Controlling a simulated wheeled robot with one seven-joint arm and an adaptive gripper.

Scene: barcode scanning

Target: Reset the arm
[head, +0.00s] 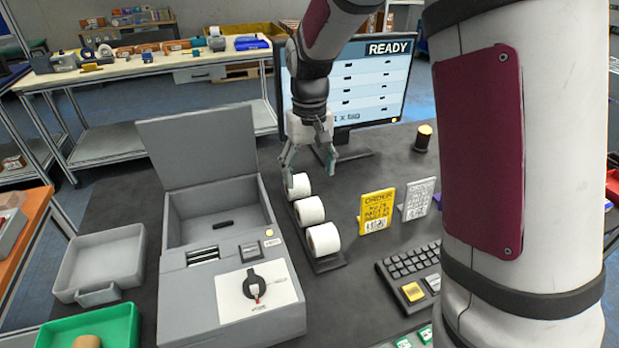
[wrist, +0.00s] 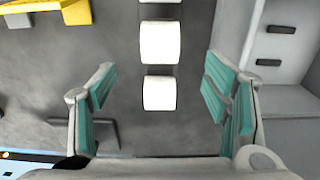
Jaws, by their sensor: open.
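My gripper (head: 308,163) hangs from my arm in front of the monitor, pointing down above the far end of a row of white rolls. Its fingers are spread and nothing is between them in the head view. In the wrist view my gripper (wrist: 160,85) has its teal pads wide apart, with a white roll (wrist: 159,93) seen below the gap. The three rolls, the far one (head: 299,185), the middle one (head: 310,211) and the near one (head: 323,239), sit on a dark rack (head: 329,264).
An open grey machine (head: 232,313) with a raised lid and a black knob stands left of the rolls. The monitor (head: 385,85) reads READY. Yellow (head: 376,211) and white (head: 418,199) order cards and a keyboard (head: 405,268) stand to the right. A grey tray (head: 125,250) lies left.

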